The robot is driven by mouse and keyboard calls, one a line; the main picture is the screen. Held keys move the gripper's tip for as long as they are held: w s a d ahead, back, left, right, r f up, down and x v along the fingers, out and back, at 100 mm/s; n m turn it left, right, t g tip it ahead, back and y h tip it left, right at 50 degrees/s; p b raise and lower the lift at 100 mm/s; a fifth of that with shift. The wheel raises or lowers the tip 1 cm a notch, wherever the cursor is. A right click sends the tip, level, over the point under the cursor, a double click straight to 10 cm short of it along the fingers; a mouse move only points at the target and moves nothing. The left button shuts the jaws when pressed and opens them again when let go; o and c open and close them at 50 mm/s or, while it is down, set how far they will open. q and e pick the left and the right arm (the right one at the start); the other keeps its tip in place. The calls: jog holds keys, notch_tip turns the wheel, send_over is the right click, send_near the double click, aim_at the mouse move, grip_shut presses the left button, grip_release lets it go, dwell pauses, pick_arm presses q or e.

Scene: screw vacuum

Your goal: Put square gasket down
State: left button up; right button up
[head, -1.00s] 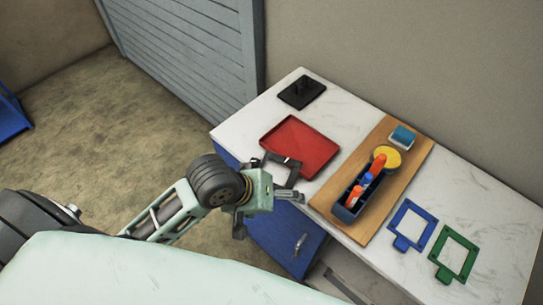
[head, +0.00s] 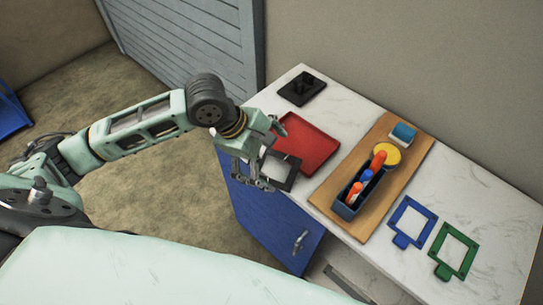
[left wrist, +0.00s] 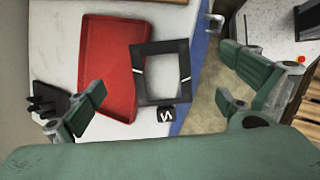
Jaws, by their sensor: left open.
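The black square gasket (head: 294,173) is a flat open frame at the worktop's front edge, beside the red tray (head: 308,143). In the left wrist view, the gasket (left wrist: 160,98) overlaps the rim of the red tray (left wrist: 108,75) in the picture, with a small marked tab below its frame. My left gripper (head: 270,156) is open near the gasket, its fingers spread wide in the left wrist view (left wrist: 150,105) with nothing between them held. It partly covers the gasket's left side in the head view. Whether the gasket rests flat is unclear. My right gripper is not in view.
A wooden board (head: 405,173) carries a dark blue bin (head: 349,212) of bottles, a yellow disc and a blue sponge (head: 403,134). Blue (head: 431,226) and green (head: 470,255) frames lie at the right. A black part (head: 302,89) stands at the back left.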

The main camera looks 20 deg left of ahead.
aim_at(285, 177)
pick_arm(q)
jog(key=shift+p+x, duration=0.4)
jog(key=shift+x, duration=3.5)
jog(key=c, duration=1.2)
jog(key=shift+r, duration=0.1)
